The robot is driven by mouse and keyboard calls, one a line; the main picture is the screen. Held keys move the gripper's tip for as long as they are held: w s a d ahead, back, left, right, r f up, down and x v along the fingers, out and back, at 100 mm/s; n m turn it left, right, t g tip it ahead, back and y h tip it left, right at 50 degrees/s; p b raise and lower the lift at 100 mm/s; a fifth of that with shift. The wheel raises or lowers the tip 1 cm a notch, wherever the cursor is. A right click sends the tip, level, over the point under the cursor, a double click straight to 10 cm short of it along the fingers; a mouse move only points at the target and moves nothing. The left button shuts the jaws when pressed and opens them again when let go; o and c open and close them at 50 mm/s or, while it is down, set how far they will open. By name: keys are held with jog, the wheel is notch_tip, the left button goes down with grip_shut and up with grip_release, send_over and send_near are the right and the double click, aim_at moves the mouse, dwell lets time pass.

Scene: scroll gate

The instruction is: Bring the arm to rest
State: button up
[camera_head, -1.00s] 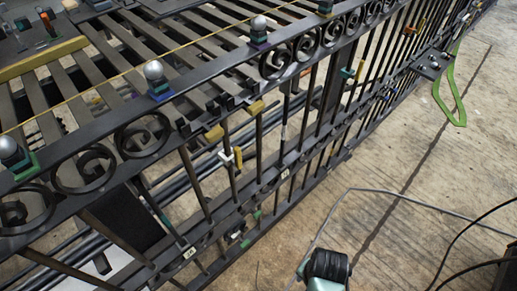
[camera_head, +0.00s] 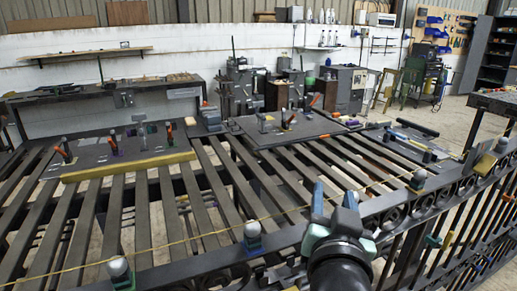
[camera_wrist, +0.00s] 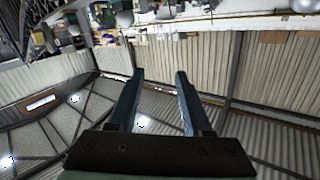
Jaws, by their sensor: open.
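My gripper (camera_head: 335,197) is at the lower middle of the head view, its two blue fingers pointing up and apart. In the wrist view my gripper (camera_wrist: 158,75) is open with nothing between its fingers. It appears in front of the slatted bench and the scroll gate (camera_head: 472,193) in the head view; I cannot tell the exact gap. The wrist view looks toward the ceiling and wall, with the room appearing upside down.
The slatted bench (camera_head: 143,215) carries dark plates with clamps and a yellow bar (camera_head: 128,167). Ball-topped posts and a yellow line run along its front. A wall shelf (camera_head: 88,56) and machines (camera_head: 240,88) stand behind. Concrete floor (camera_head: 455,120) is open at the right.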

jog(key=s+a+r+n+t+y+p, duration=0.1)
jog(key=s+a+r+t, duration=0.2)
jog(key=r, duration=0.7)
jog(key=s+a+r+n+t+y+p, duration=0.1)
jog(key=s+a+r+t, duration=0.3)
jog(key=r, duration=0.7)
jog(key=s+a+r+n+t+y+p, duration=0.1)
jog(key=s+a+r, duration=0.4)
jog(key=r, duration=0.6)
jog(key=shift+s+a+n+t+y, duration=0.2)
jog(key=shift+s+n+t+y, duration=0.3)
jog(key=shift+s+n+t, duration=0.6)
jog(key=shift+f, duration=0.1)
